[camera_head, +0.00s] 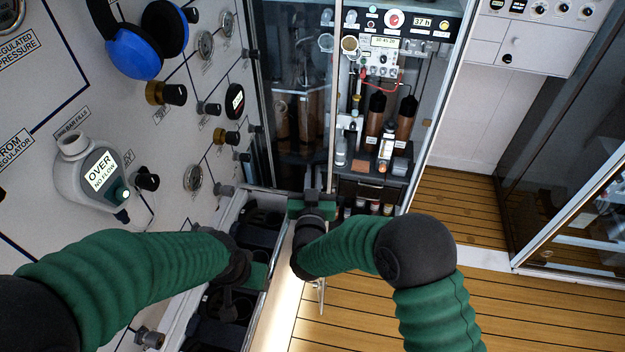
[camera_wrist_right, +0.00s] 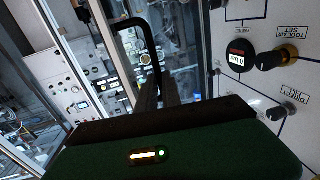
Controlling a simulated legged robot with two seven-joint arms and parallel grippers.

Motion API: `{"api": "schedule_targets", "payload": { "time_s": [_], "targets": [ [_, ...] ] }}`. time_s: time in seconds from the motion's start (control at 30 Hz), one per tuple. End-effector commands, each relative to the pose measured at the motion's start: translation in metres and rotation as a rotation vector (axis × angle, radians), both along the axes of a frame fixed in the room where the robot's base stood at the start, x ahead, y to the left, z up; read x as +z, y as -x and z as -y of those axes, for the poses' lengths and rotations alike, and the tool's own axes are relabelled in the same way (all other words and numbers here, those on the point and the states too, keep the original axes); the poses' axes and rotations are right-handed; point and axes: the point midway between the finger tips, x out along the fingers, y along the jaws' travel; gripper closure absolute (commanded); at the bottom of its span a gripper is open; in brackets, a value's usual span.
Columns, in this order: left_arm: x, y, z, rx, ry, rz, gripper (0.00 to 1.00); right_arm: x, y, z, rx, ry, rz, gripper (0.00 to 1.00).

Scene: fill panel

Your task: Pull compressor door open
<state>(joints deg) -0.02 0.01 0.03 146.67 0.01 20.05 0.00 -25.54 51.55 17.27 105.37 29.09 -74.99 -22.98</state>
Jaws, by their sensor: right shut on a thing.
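The compressor door appears to be the tall glass panel (camera_head: 295,80) at the top centre of the head view, with a thin metal edge on its right. My right gripper (camera_head: 316,192) is at the lower end of this panel, largely hidden by its own wrist. In the right wrist view its two dark fingers (camera_wrist_right: 157,92) are shut on a black bent handle (camera_wrist_right: 132,23) in front of the glass. My left gripper (camera_head: 230,300) points down over the dark open bins below the wall panel. Its fingers are too dark to read.
A grey wall panel (camera_head: 110,190) with gauges, knobs, blue headphones (camera_head: 143,58) and a grey flow device (camera_head: 90,178) stands on the left. Instruments and bottles (camera_head: 375,110) show behind glass. Wooden floor (camera_head: 540,305) is clear at right.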

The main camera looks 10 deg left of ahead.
Motion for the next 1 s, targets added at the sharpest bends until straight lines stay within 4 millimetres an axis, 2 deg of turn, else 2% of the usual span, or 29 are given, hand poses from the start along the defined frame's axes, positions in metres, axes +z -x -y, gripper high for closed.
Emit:
{"api": "schedule_targets", "payload": {
  "time_s": [0.27,0.3,0.47,1.0],
  "targets": [
    [0.0004,0.0,-0.0002,0.001,0.0,0.0,0.5,0.0032,-0.0006,-0.0055,0.003,-0.001,0.007,1.0],
    [0.0004,0.0,-0.0003,0.001,0.0,0.0,0.5,0.0032,-0.0006,-0.0054,0.003,0.0,0.007,0.88],
    [0.0003,0.0001,-0.0003,0.001,0.0,0.0,0.5,0.0019,0.0,-0.0049,0.003,0.0,0.004,0.69],
    [0.0002,0.0,-0.0003,0.001,0.0,0.0,0.5,0.0006,0.0016,-0.0051,0.004,0.002,0.001,0.69]
  ]
}}
